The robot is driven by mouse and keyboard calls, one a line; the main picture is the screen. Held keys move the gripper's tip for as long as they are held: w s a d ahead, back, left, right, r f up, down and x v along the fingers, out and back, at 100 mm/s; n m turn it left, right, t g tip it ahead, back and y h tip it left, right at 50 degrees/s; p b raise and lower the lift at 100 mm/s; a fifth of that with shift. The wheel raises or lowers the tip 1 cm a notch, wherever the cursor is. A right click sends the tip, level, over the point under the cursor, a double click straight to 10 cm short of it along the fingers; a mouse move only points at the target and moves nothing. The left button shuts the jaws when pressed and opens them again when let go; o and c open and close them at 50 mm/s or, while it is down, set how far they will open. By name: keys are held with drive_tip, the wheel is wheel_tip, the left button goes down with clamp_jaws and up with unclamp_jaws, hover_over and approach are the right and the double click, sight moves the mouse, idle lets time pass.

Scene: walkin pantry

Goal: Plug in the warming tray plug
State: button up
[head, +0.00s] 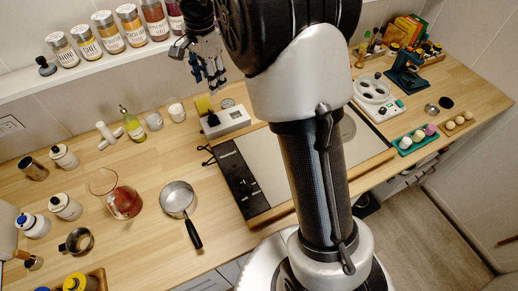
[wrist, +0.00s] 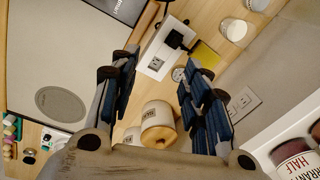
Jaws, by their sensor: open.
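The warming tray (head: 290,150) is a pale flat panel with a black control strip (head: 240,186) on the wood counter; part of it shows in the wrist view (wrist: 60,50). A white outlet box (head: 232,121) stands behind it, also in the wrist view (wrist: 150,67) with a bare socket (wrist: 156,63). A black plug (wrist: 174,40) is at the box's far end; I cannot tell whether it is seated or only resting there. It shows dark in the head view (head: 212,119). My gripper (head: 213,82) is open and empty above the box, its fingers (wrist: 160,62) apart.
A black cord (head: 207,156) lies beside the tray. A saucepan (head: 178,200), a glass jug (head: 122,200) and an oil bottle (head: 132,125) stand to the left. A spice shelf (head: 90,68) runs along the wall. A wall outlet (head: 10,125) is far left.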

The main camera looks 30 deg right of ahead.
drive_tip(key=s+r+n+t, duration=0.1)
drive_tip(key=s+r+n, duration=0.25)
drive_tip(key=s, duration=0.45)
drive_tip(key=s+r+n+t, duration=0.1)
drive_tip(key=s+r+n, duration=0.2)
drive_tip(key=s+r, duration=0.35)
drive_tip(key=s+f+n, duration=0.2)
drive_tip(key=s+n, duration=0.1)
drive_tip(key=s, duration=0.6)
drive_tip(key=s+f+n+t, duration=0.1)
drive_tip(key=s+f+n, duration=0.2)
drive_tip(key=s, duration=0.6)
drive_tip(key=shift+f+n+t, duration=0.25)
drive_tip(key=shift+n+t, duration=0.05)
drive_tip(key=shift+n, duration=0.45)
wheel_tip(320, 180, down, 2)
drive_tip(key=shift+f+b, duration=0.1)
drive_tip(key=shift+b, duration=1)
